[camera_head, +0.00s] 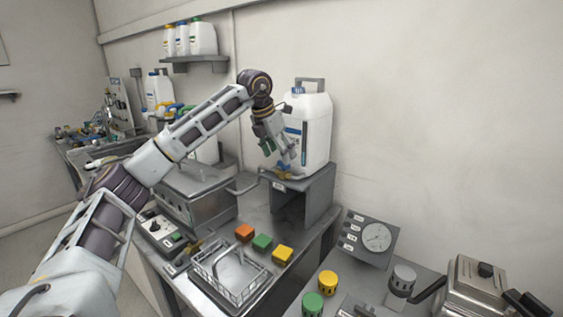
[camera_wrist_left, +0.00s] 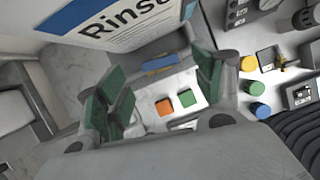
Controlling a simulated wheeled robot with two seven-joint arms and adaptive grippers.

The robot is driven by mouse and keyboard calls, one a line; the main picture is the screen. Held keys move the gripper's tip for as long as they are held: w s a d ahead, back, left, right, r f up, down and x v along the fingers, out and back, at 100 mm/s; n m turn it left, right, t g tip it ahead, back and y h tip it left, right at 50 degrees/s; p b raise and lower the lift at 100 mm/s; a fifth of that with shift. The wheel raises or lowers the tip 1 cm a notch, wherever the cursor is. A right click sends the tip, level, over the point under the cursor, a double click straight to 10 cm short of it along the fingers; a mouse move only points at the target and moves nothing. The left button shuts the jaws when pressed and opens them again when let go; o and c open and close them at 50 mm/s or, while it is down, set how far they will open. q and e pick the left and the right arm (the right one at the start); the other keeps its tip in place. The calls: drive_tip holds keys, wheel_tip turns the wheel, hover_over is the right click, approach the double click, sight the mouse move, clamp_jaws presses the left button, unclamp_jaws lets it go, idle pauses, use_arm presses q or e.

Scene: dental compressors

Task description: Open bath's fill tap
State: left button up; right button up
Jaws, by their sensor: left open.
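A large white canister (camera_head: 318,135) stands on a grey raised stand (camera_head: 318,190) against the wall. Its label reads "Rinse", partly cut off, in the left wrist view (camera_wrist_left: 120,22). Low on its front is a brass tap (camera_head: 283,175) with a blue lever (camera_head: 288,157). My left gripper (camera_head: 278,150) is open and empty, pointing down close in front of the tap. In the left wrist view, the blue lever (camera_wrist_left: 163,65) shows between and just beyond the green-padded fingers (camera_wrist_left: 155,88). The fingers partly hide the tap; I cannot tell whether they touch it. My right gripper is out of view.
A steel bath (camera_head: 195,190) with a lid sits left of the stand. On the bench are a wire basket (camera_head: 232,275) and orange (camera_head: 244,232), green (camera_head: 262,242) and yellow (camera_head: 282,255) blocks. A gauge panel (camera_head: 370,238) stands at right. A wall shelf (camera_head: 195,60) holds bottles.

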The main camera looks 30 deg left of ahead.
sight(283, 166)
use_arm(q)
drive_tip(key=shift+x, duration=1.05)
drive_tip(key=shift+w+f, duration=0.2)
drive_tip(key=shift+f, duration=0.3)
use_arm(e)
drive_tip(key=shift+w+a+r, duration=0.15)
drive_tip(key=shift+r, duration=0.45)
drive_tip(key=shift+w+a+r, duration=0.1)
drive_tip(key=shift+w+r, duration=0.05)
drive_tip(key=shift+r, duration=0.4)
use_arm(q)
drive_tip(key=c, duration=1)
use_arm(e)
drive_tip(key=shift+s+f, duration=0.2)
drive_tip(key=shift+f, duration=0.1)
